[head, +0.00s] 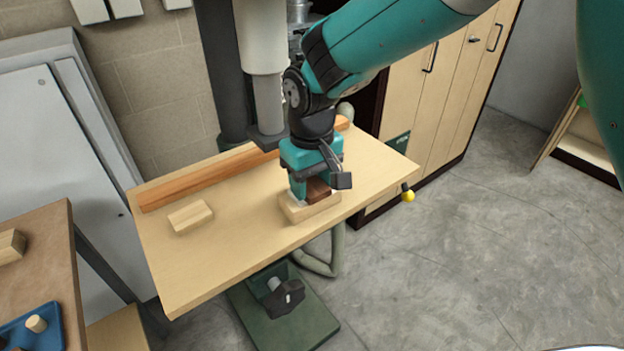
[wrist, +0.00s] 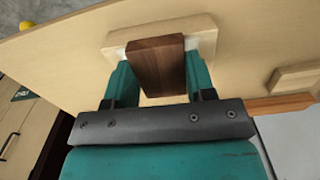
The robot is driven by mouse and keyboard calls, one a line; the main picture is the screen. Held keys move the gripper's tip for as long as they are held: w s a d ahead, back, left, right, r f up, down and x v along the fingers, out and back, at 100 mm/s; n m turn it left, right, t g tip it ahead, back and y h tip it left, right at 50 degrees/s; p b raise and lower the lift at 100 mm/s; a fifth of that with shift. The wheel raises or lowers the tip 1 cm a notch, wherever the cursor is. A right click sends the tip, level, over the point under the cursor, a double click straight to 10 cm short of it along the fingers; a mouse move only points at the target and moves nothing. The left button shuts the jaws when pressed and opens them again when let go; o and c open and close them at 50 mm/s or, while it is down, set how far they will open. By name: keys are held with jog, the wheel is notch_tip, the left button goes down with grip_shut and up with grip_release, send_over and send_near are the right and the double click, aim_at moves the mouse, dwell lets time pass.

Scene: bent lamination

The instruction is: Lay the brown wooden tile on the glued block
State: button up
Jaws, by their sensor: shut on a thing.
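The brown wooden tile (wrist: 158,66) is between the two fingers of my gripper (wrist: 158,82) in the wrist view, and the gripper is shut on it. In the head view the dark tile (head: 318,190) shows partly below my gripper (head: 310,188). The glued block (head: 310,209) is pale wood and lies on the table right under the tile. In the wrist view the block (wrist: 205,35) shows behind the tile, with whitish glue on both sides of it. I cannot tell whether the tile touches the block.
The wooden table (head: 220,258) carries a second pale block (head: 190,216) at left and a long orange-brown strip (head: 205,180) along the back. A machine column (head: 222,80) stands behind. A yellow-tipped knob (head: 408,195) sits at the right edge. The table's front left is clear.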

jog(key=shift+f, duration=0.1)
dwell(0.3)
jog(key=o, duration=1.4)
jog(key=shift+r+p, duration=2.7)
jog(key=shift+r, duration=0.35)
